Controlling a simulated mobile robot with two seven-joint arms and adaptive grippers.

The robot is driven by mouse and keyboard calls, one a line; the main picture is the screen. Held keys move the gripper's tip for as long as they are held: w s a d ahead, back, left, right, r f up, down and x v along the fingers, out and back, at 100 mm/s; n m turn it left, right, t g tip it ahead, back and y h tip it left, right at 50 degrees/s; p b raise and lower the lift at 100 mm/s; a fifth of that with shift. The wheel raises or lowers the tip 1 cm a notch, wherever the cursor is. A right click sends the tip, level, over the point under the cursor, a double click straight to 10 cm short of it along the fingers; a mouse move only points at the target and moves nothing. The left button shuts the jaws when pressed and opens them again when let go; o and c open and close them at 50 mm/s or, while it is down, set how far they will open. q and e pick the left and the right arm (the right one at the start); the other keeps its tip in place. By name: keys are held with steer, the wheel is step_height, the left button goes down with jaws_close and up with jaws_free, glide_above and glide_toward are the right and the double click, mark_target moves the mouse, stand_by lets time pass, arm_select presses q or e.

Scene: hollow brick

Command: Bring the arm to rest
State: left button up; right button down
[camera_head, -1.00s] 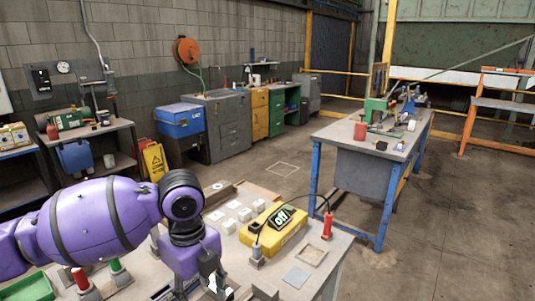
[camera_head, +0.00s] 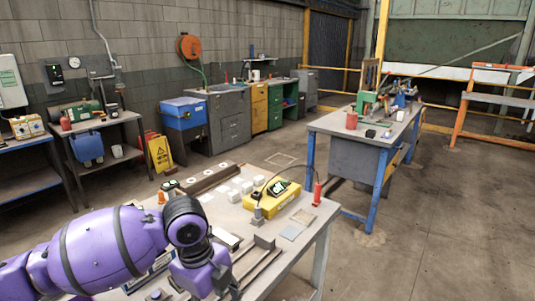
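My purple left arm (camera_head: 103,245) comes in from the lower left over the workbench (camera_head: 312,243). Its wrist bends downward at a dark round joint. My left gripper (camera_head: 232,292) is at the bottom edge of the view, mostly cut off and hidden behind the wrist. I cannot tell whether its fingers are open or shut, or whether it holds anything. My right arm and gripper are not in view.
A blue-legged table (camera_head: 352,130) stands behind right. Open floor lies to the right.

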arm_select(q)
steer(key=s+d+f+n+t+h+p, duration=0.1)
steer(key=s+d+f+n+t+h, duration=0.15)
steer(key=d+f+n, duration=0.4)
steer(key=s+d+f+n+t+h, duration=0.1)
steer(key=s+d+f+n+h, duration=0.2)
steer(key=f, duration=0.7)
steer(key=s+a+f+n+t+y, duration=0.2)
steer(key=s+a+f+n+y, duration=0.1)
steer(key=s+a+f+n, duration=0.2)
steer(key=s+a+f+n+t+y+p, duration=0.1)
steer(key=s+a+f+n+t+y, duration=0.1)
steer(key=s+a+f+n, duration=0.3)
steer(key=s+a+n+y, duration=0.1)
steer(key=s+a+n, duration=0.3)
steer(key=s+a, duration=0.3)
steer(key=shift+s+t, duration=0.35)
steer(key=shift+s, duration=0.7)
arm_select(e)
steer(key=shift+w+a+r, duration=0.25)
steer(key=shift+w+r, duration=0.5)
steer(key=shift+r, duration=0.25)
arm_select(q)
steer(key=shift+a+f, duration=0.1)
steer(key=shift+a, duration=0.05)
